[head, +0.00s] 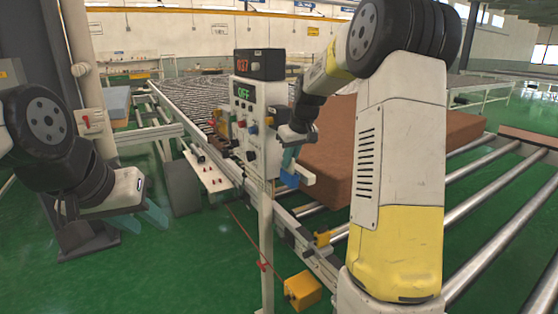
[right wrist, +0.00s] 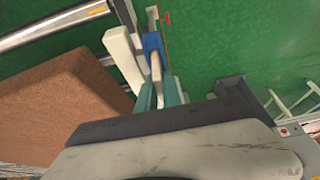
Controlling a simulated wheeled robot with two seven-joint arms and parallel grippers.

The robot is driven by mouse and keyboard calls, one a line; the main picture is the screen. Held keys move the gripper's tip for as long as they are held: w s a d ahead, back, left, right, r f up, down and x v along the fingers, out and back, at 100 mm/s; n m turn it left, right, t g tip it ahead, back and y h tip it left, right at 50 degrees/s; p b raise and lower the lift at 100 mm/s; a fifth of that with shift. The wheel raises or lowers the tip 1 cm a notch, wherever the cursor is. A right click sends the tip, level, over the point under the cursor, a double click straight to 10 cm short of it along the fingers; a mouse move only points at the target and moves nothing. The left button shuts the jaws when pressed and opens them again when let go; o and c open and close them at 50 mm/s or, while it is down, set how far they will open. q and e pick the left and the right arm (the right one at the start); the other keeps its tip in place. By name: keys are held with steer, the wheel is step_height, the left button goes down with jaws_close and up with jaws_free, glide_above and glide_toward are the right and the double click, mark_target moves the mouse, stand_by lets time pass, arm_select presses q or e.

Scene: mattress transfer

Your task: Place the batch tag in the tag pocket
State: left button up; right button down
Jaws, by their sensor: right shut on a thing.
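My right gripper (head: 290,160) is at the right side of the control post's white box (head: 255,125). In the right wrist view its teal fingers (right wrist: 158,90) are shut on a narrow pale piece (right wrist: 156,68), which appears to be the batch tag. The tag's far end meets a blue piece (right wrist: 153,42), likely the tag pocket, also seen in the head view (head: 289,180). I cannot tell whether the tag is inside it or only against it. My left gripper (head: 143,219) is open and empty, low over the green floor at the left.
A brown mattress block (head: 400,150) lies on the roller conveyor (head: 480,180) just right of the post. A yellow box (head: 302,290) is low beside the post, by a red cord. A long conveyor runs behind.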

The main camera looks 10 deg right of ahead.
steer(key=shift+f, duration=0.1)
steer(key=c, duration=1.5)
jaws_free()
steer(key=v, duration=1.2)
steer(key=s+a+r, duration=0.2)
steer(key=s, duration=0.6)
steer(key=s+a+f+m, duration=0.1)
steer(key=s+f, duration=0.1)
steer(key=s, duration=0.5)
steer(key=s+a+f+m+t, duration=0.1)
steer(key=s+a+f, duration=0.1)
steer(key=s, duration=0.4)
steer(key=s+a+f+m, duration=0.1)
steer(key=s+f, duration=0.2)
steer(key=s, duration=0.4)
steer(key=shift+s+a+f+t+y, duration=0.1)
steer(key=shift+s+a+t+y, duration=0.1)
steer(key=shift+s+t+y, duration=0.15)
